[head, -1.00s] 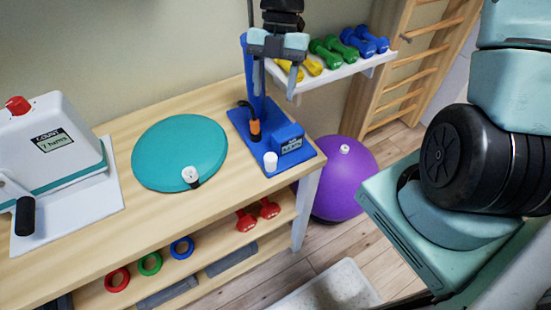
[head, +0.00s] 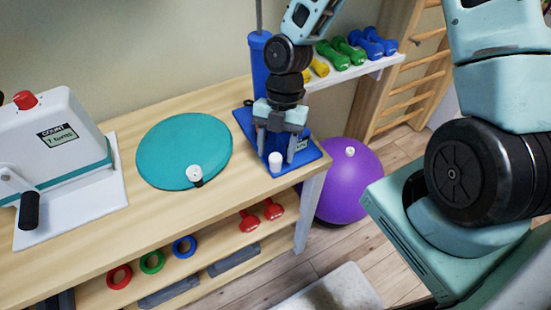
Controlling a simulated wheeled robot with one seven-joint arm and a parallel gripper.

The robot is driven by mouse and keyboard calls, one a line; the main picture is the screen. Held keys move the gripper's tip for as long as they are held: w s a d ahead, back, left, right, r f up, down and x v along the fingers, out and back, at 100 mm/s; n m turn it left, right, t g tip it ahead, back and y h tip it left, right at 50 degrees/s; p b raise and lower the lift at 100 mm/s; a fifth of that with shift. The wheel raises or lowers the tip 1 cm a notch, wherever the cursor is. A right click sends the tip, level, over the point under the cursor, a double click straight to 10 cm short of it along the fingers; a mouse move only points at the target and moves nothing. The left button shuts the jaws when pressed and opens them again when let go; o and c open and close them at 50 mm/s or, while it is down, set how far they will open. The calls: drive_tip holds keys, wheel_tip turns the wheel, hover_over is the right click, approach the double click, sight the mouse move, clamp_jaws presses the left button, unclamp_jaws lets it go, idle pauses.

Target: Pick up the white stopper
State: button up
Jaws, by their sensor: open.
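A small white cylindrical stopper (head: 275,162) stands upright on the front part of the blue pump's base (head: 312,155), near the right end of the wooden table. My gripper (head: 276,156) points down at it, with its two fingers apart. In the picture one finger shows to the left of the stopper and one to the right. I cannot tell whether the fingers are level with it or still behind it. My gripper and wrist hide much of the pump's body and display.
A teal disc (head: 170,150) with a white-and-black valve (head: 196,174) lies left on the table (head: 110,235). A white crank machine (head: 50,140) stands at far left. A purple ball (head: 345,190) with a white plug (head: 350,151) sits right; dumbbells (head: 350,50) lie on a shelf behind.

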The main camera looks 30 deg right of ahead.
sight(275, 159)
drive_tip(key=shift+x, duration=1.35)
drive_tip(key=shift+s, duration=0.1)
drive_tip(key=c, duration=1)
